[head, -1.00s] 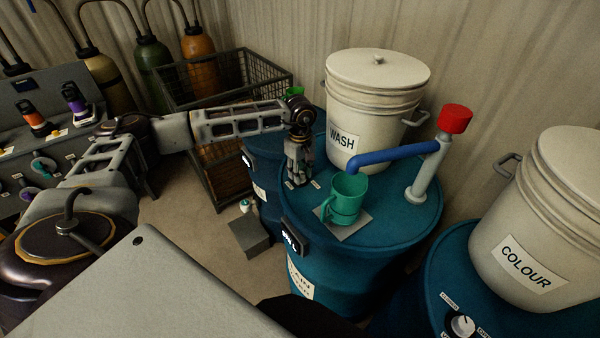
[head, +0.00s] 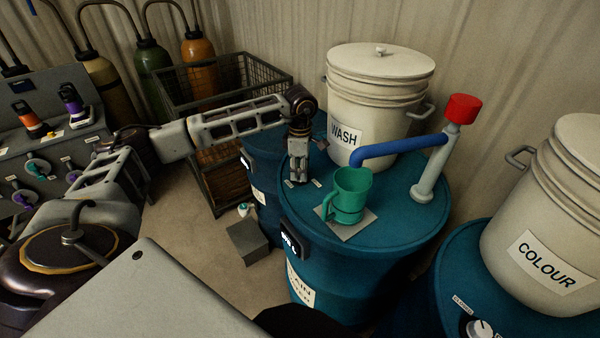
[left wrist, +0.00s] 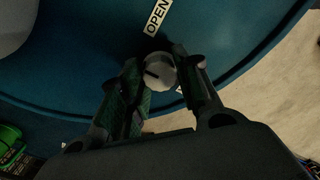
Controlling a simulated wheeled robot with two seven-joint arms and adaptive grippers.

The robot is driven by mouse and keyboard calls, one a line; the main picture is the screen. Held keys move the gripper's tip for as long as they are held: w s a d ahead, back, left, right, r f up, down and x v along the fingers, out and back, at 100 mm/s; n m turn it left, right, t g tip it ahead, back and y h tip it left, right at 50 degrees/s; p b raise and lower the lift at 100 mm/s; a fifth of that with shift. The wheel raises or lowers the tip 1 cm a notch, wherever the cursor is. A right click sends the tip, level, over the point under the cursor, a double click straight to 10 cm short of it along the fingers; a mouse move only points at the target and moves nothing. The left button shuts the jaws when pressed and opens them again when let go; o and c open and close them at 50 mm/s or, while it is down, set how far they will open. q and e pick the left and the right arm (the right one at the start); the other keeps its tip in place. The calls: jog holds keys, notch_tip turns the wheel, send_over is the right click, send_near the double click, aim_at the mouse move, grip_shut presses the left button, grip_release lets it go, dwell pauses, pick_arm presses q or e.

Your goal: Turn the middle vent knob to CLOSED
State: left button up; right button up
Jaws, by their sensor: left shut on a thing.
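The middle vent knob (left wrist: 160,71) is a small pale round knob with a dark pointer line, on the lid of the middle blue drum (head: 400,222). In the left wrist view it sits between the fingertips of my left gripper (left wrist: 164,79), which is shut on it. The pointer mark lies on its left part, off the OPEN label (left wrist: 158,16) above it. Another label is mostly covered by a finger. In the head view my left gripper (head: 299,180) points down at the lid and hides the knob. My right gripper is not seen.
A green mug (head: 350,195) stands on a grey pad just right of the gripper, under a blue spout (head: 400,150). The WASH bucket (head: 375,100) is behind. The COLOUR bucket (head: 550,220) and another knob (head: 480,328) are on the right drum.

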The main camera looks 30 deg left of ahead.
pick_arm(q)
jog(key=n+b, duration=0.1)
jog(key=n, duration=0.3)
jog(key=shift+n+b, duration=0.3)
jog(key=shift+b, duration=0.05)
jog(key=shift+r+n+b, duration=0.1)
jog(key=shift+n+b, duration=0.45)
jog(key=shift+n, duration=1.55)
jog(key=o, duration=0.8)
jog(key=shift+o, duration=1)
notch_tip(320, 180, up, 12)
